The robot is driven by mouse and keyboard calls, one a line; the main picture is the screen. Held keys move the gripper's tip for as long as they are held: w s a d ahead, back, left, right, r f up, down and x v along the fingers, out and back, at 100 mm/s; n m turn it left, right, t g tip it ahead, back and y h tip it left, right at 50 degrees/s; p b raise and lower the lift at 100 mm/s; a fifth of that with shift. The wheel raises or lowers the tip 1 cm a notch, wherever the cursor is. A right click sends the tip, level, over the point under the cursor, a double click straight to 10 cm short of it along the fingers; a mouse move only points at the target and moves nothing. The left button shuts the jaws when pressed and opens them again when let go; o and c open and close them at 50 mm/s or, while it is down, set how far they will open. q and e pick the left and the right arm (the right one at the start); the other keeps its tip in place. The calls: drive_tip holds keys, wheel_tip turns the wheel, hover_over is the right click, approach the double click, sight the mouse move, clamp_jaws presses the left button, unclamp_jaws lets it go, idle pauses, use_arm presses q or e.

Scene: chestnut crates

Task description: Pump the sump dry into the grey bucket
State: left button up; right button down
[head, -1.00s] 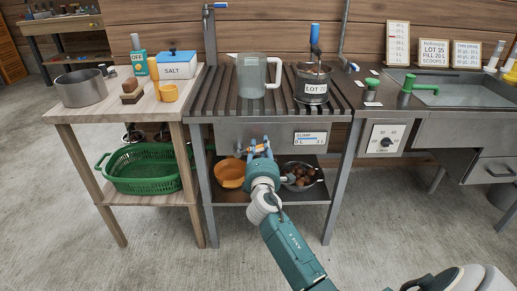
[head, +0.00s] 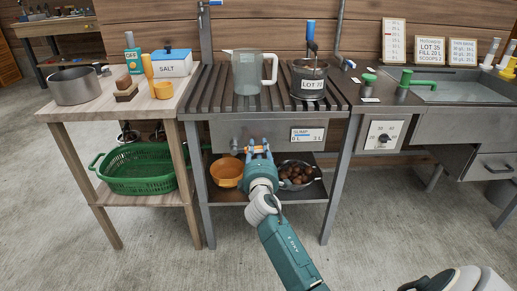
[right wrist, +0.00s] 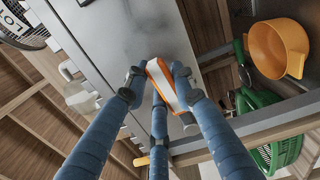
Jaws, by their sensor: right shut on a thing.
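The sump gauge label (head: 308,135) is on the front of the steel bench (head: 225,132), left of the knob panel. My right gripper (head: 259,149) is at that front panel, left of the label. Its blue fingers are shut around an orange-and-white part, which shows between them in the right wrist view (right wrist: 163,84). My left gripper is not in view.
On the shelf below are an orange pan (head: 226,172) and a metal bowl of chestnuts (head: 313,185). A clear jug (head: 246,75) and a dark pot (head: 309,80) stand on the slatted top. A green basket (head: 135,186) is at left. The floor in front is open.

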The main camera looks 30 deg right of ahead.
drive_tip(key=c, duration=1.4)
unclamp_jaws()
drive_tip(key=v, duration=1.2)
drive_tip(key=shift+s, duration=0.1)
drive_tip(key=shift+f, duration=0.1)
